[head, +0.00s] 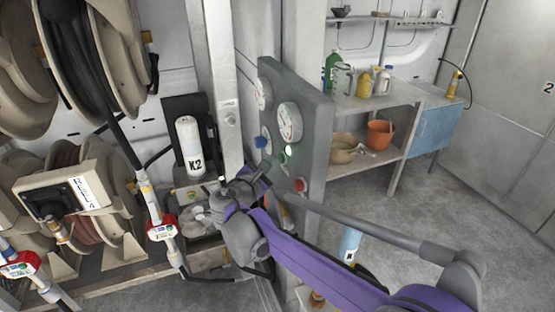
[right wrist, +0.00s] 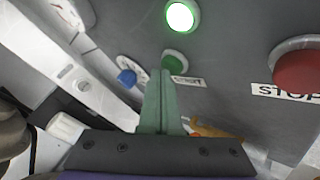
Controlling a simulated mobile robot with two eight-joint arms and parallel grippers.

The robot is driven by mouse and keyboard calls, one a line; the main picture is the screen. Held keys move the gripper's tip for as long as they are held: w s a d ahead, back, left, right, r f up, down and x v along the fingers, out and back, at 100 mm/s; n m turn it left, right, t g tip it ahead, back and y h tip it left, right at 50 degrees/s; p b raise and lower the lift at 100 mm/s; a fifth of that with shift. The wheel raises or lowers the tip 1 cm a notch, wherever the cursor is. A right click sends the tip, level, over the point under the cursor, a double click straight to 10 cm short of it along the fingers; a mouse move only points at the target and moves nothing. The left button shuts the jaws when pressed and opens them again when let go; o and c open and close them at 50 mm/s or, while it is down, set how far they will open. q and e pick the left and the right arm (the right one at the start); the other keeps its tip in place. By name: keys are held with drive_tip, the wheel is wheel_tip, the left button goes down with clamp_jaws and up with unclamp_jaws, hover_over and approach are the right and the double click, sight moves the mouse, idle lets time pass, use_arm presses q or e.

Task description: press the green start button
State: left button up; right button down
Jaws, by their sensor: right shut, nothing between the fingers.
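The green start button (right wrist: 175,57) sits on the grey control panel, with a START label partly behind my fingers. It also shows in the head view (head: 283,158), small, below a lit green lamp (head: 291,149). My right gripper (right wrist: 161,74) is shut and empty, its fingertips just below the button in the right wrist view. In the head view my right gripper (head: 266,166) is close to the panel face. I cannot tell whether the tips touch the button. My left gripper is not in view.
The panel (head: 318,120) also carries gauges (head: 289,122), a blue knob (head: 261,142) and a red STOP button (right wrist: 298,70) right of the start button. Hose reels (head: 110,60) stand at left. A shelf (head: 365,155) with bottles stands behind. The floor at right is clear.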

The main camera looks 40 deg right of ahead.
drive_tip(key=shift+a, duration=0.1)
drive_tip(key=shift+w+a, duration=0.2)
drive_tip(key=shift+a, duration=0.55)
drive_tip(key=shift+a, duration=0.1)
drive_tip(key=a, duration=0.2)
drive_tip(key=w+a, duration=0.1)
drive_tip(key=a, duration=0.1)
drive_tip(key=shift+w+a, duration=0.1)
drive_tip(key=shift+a, duration=0.25)
idle(0.7)
